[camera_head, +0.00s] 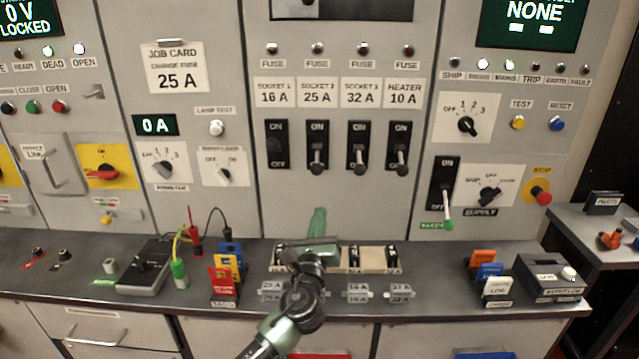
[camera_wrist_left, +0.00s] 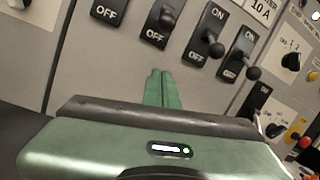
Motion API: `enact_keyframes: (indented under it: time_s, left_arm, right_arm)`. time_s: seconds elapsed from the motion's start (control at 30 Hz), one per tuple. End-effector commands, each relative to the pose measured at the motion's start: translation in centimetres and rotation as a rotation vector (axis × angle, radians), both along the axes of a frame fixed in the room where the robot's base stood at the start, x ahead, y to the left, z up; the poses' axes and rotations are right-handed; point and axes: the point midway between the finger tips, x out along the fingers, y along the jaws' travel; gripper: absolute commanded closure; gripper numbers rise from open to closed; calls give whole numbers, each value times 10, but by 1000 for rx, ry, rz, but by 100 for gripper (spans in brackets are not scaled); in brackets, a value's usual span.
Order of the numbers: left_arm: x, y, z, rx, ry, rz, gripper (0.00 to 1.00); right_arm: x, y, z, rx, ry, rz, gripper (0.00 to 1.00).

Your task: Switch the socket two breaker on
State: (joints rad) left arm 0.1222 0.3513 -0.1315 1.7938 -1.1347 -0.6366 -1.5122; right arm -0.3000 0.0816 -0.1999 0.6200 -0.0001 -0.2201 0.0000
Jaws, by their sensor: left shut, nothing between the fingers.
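The socket two breaker (camera_head: 317,135) is a black switch under the SOCKET 2 25 A label. Its lever points down toward OFF in the head view. It also shows near the top of the left wrist view (camera_wrist_left: 155,36), its knob standing out from the panel. My left gripper (camera_head: 318,222) has green fingers, shut and empty. They are below this breaker, apart from its lever, above the bench. The fingers also show in the wrist view (camera_wrist_left: 160,88). My right gripper is not in view.
The socket one breaker (camera_head: 277,130) is to the left; the socket three (camera_head: 358,134) and heater (camera_head: 400,132) breakers, levers down, are close on the right. A fuse tray (camera_head: 372,258) and fuse pieces lie on the bench below. Coloured tags (camera_head: 222,285) stand left of my arm.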

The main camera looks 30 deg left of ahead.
Motion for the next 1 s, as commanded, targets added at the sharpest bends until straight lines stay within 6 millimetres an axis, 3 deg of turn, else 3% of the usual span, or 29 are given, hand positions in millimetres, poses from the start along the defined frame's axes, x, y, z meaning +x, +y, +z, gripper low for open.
enact_keyframes:
  time_s: [0.27, 0.7, 0.8, 1.0]
  left_arm:
    - [17, 8, 6, -3, -2, 2, 100]
    - [91, 44, 24, -5, 0, 2, 100]
    - [79, 43, 38, -6, 1, -1, 100]
    - [68, 43, 51, -6, 0, 0, 100]
  right_arm:
    - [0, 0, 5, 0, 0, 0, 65]
    - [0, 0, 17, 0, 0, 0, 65]
    - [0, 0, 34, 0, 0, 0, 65]
    - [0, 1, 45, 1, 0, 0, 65]
